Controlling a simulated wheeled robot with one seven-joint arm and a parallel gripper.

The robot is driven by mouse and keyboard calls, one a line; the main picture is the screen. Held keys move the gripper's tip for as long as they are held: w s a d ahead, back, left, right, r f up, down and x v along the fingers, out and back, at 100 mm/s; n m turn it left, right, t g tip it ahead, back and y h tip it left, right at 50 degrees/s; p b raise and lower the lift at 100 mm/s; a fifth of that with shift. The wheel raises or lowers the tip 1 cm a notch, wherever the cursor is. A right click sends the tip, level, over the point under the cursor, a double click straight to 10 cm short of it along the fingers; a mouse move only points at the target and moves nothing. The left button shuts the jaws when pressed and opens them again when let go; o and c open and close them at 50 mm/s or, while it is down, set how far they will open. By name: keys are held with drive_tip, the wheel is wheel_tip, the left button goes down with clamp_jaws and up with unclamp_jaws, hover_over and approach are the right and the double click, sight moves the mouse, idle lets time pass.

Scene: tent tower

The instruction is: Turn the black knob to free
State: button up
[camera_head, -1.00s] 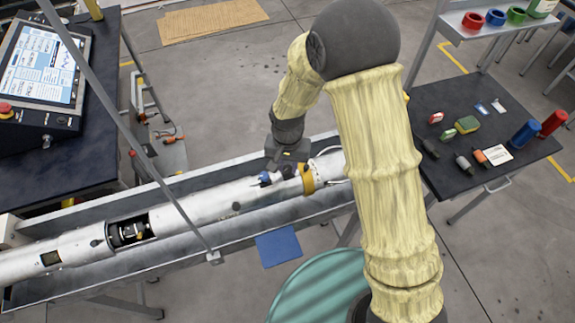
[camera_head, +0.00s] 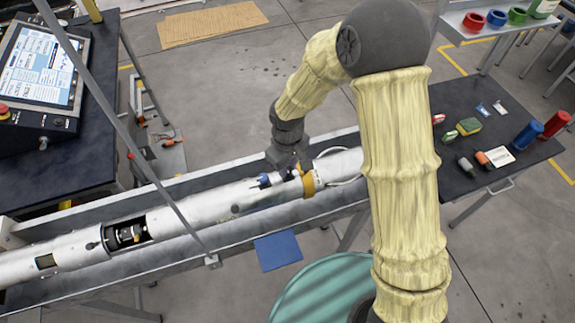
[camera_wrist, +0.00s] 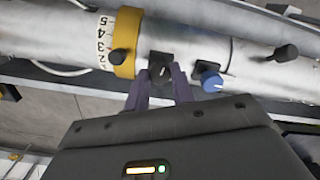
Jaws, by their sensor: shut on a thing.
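A long silver tube (camera_head: 185,217) lies in a grey trough, and its surface also shows in the wrist view (camera_wrist: 55,38). A black knob (camera_wrist: 162,68) with a pale mark on its top sits on the tube beside a yellow ring (camera_wrist: 128,42) with printed numbers. My gripper (camera_wrist: 160,76) has a finger on either side of this knob and is shut on it. In the head view my gripper (camera_head: 285,166) is at the tube next to the yellow ring (camera_head: 308,182), and the knob is hidden there.
Another black knob (camera_wrist: 119,57) is on the yellow ring. A diagonal grey bar (camera_head: 130,140) crosses in front of the trough (camera_head: 215,182).

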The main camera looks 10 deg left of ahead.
drive_tip(key=shift+w+a+r+n, duration=0.1)
drive_tip(key=shift+r+n, duration=0.05)
drive_tip(key=shift+n, duration=0.95)
drive_tip(key=o, duration=1)
wheel_tip(320, 180, up, 17)
drive_tip(key=b, duration=0.2)
drive_tip(key=shift+r, duration=0.15)
